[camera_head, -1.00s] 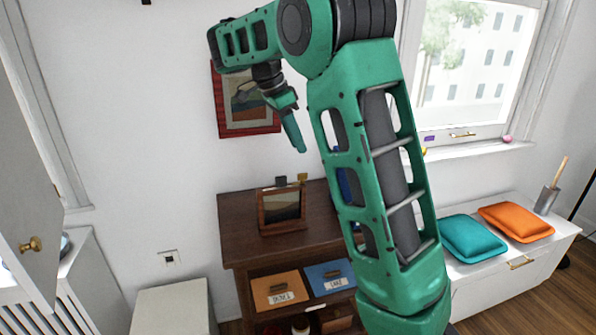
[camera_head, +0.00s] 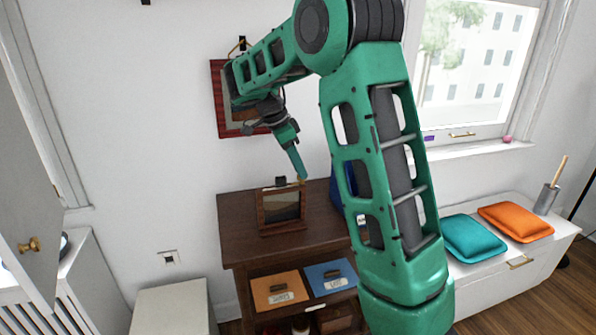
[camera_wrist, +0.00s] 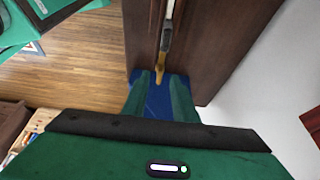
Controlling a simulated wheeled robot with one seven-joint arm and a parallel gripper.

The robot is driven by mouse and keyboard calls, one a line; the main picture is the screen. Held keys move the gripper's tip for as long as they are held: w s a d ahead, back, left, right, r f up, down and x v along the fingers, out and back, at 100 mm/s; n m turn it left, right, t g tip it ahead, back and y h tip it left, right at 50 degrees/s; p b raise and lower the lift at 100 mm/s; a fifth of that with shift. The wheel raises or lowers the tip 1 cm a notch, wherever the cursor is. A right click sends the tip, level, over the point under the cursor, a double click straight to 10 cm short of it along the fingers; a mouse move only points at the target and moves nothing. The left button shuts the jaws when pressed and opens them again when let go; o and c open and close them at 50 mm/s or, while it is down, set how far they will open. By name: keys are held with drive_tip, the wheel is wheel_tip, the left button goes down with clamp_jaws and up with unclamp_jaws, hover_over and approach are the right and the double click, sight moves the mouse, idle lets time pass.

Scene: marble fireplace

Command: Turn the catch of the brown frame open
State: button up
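The brown frame (camera_head: 282,207) stands upright on the dark dresser, with a dark picture in it. A small black block shows at its top edge (camera_head: 281,182). A small brass piece, which looks like the catch (camera_head: 304,183), is at its top right corner. My gripper (camera_head: 302,176) points down at that corner from above. In the wrist view, my gripper's two green fingers (camera_wrist: 163,80) are apart, with the brass catch tip (camera_wrist: 160,72) at the gap between them. I cannot tell whether either finger touches it.
The dresser top (camera_head: 240,222) is otherwise mostly clear. A blue object (camera_head: 341,190) stands right of the frame, partly hidden by my arm. A red-framed picture (camera_head: 218,100) hangs on the wall behind my forearm.

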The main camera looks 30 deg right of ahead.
drive_tip(key=shift+s+d+f, duration=0.1)
drive_tip(key=shift+d+f, duration=0.15)
drive_tip(key=shift+f, duration=0.3)
clamp_jaws()
drive_tip(key=shift+n, duration=0.3)
drive_tip(key=n+t, duration=0.1)
drive_tip(key=n, duration=0.2)
drive_tip(key=shift+s+t, duration=0.15)
drive_tip(key=shift+t, duration=0.15)
drive_tip(key=n+t, duration=0.1)
drive_tip(key=n, duration=0.2)
drive_tip(key=n+t, duration=0.1)
drive_tip(key=n, duration=0.1)
drive_tip(key=shift+s+n, duration=0.2)
drive_tip(key=shift+n, duration=0.2)
drive_tip(key=n, duration=0.2)
drive_tip(key=n+t+y, duration=0.1)
drive_tip(key=n, duration=0.1)
drive_tip(key=shift+s+d+n+y, duration=0.1)
drive_tip(key=shift+d+n+y, duration=0.05)
drive_tip(key=shift+n+y, duration=0.15)
drive_tip(key=shift+d+n+t+y, duration=0.1)
drive_tip(key=shift+n+t+y, duration=0.5)
drive_tip(key=shift+n, duration=1.3)
